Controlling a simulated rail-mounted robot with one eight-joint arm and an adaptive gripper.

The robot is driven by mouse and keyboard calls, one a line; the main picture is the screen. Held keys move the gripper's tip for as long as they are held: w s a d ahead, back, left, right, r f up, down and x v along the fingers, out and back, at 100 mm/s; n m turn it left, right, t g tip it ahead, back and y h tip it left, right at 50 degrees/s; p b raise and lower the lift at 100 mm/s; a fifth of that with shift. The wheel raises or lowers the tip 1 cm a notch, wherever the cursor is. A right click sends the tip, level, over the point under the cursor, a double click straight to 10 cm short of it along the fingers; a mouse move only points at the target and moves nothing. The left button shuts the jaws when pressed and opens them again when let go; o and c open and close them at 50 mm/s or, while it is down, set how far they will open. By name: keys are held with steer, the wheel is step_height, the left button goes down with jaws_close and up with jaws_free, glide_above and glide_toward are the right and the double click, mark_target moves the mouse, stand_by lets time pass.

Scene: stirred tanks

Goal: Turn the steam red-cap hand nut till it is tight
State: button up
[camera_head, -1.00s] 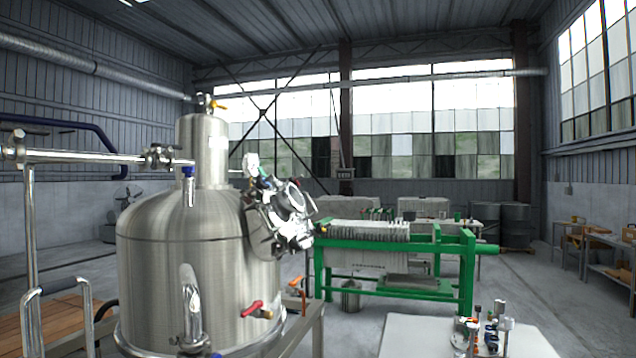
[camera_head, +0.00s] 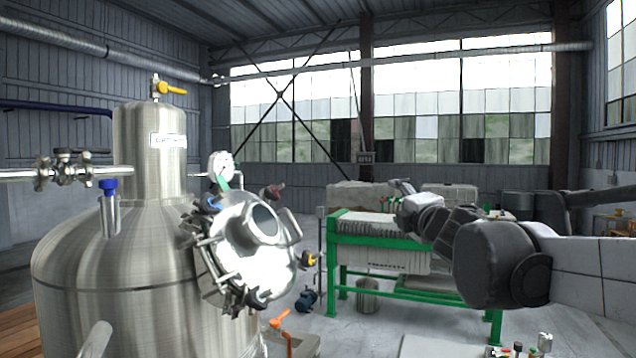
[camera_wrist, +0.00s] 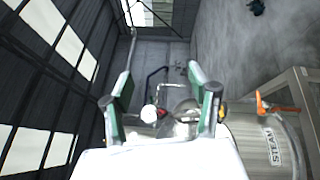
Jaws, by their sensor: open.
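The steel tank (camera_head: 120,260) stands at the left of the head view. Its tilted round manway lid (camera_head: 250,245) is ringed by hand nuts with coloured caps. The red-capped nut (camera_head: 272,191) is at the lid's upper right edge.
Blue (camera_head: 213,202), yellow (camera_head: 309,259) and dark (camera_head: 258,298) caps sit around the lid. A gauge (camera_head: 221,165) rises behind it. An orange-handled valve (camera_head: 280,318) is below. A green-framed filter press (camera_head: 385,250) stands behind my arm. Air between lid and gripper is free.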

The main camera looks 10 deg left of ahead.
steer(key=w+a+r+n+g+y+p, duration=0.25)
steer(key=a+n+y, duration=0.25)
steer(key=a+n, duration=0.4)
steer(key=n+g+y, duration=0.3)
steer(key=n+g, duration=0.3)
steer(key=n, duration=0.2)
glide_toward(275, 192)
steer(key=p+x, duration=0.4)
steer(key=x, duration=0.7)
steer(key=shift+w+a+r, duration=0.1)
steer(key=shift+w, duration=0.1)
steer(key=shift+c, duration=0.4)
steer(key=c, duration=1.1)
